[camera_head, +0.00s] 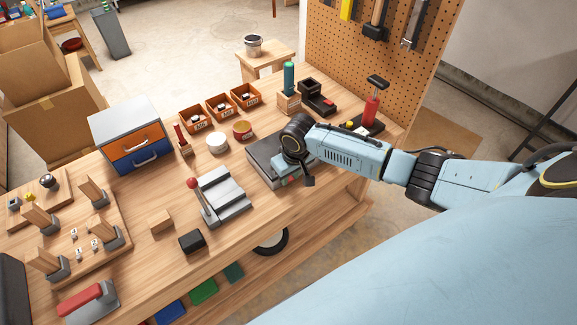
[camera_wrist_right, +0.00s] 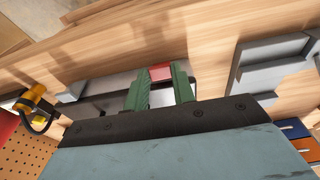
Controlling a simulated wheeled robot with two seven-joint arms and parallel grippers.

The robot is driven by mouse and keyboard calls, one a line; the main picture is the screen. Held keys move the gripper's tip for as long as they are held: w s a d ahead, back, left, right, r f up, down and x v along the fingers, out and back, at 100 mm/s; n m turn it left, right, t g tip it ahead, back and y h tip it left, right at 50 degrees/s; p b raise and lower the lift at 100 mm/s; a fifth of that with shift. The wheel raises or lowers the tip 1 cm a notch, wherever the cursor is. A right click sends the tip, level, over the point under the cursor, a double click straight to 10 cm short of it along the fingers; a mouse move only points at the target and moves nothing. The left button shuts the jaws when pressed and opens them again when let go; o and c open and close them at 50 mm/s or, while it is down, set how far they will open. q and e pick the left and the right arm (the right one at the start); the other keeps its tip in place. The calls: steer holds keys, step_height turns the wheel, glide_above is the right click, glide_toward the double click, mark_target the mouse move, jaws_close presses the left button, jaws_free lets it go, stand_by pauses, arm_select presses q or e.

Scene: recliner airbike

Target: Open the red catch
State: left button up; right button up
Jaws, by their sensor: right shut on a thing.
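The red catch (camera_wrist_right: 161,72) is a small red block at the front of a grey metal box (camera_head: 262,165). In the right wrist view it lies between the two green fingers of my right gripper (camera_wrist_right: 160,78), which is shut on it. In the head view a bit of red (camera_head: 291,181) shows at the tip of my right gripper (camera_head: 286,178), low at the box's front edge. My wrist hides much of the box and most of the catch. My left gripper is in neither view.
A grey slide with a red-knobbed lever (camera_head: 193,184) stands left of the box. Orange bins (camera_head: 220,107), a green-topped block (camera_head: 288,85) and a red clamp (camera_head: 371,110) stand behind. A pegboard (camera_head: 375,45) rises at the back right. The bench's front edge is close.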

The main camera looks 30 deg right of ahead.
steer(key=shift+s+t+p, duration=0.65)
steer(key=shift+t+p, duration=0.25)
steer(key=shift+p, duration=0.1)
steer(key=shift+s+f+t+p, duration=0.25)
steer(key=shift+t+p, duration=0.05)
steer(key=shift+t, duration=0.2)
steer(key=shift+s+f+t, duration=0.4)
steer(key=shift+f+t, duration=0.05)
steer(key=shift+t, duration=0.35)
steer(key=shift+s+f+t, duration=0.4)
steer(key=shift+f+t, duration=0.2)
steer(key=shift+t, duration=0.5)
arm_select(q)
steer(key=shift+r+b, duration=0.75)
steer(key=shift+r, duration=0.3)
arm_select(e)
steer(key=shift+s+d+f+t, duration=0.1)
steer(key=shift+s+f+t, duration=0.15)
steer(key=shift+t, duration=0.55)
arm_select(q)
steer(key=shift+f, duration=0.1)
arm_select(e)
steer(key=shift+w, duration=0.1)
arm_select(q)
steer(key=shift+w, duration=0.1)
arm_select(e)
steer(key=o, duration=1)
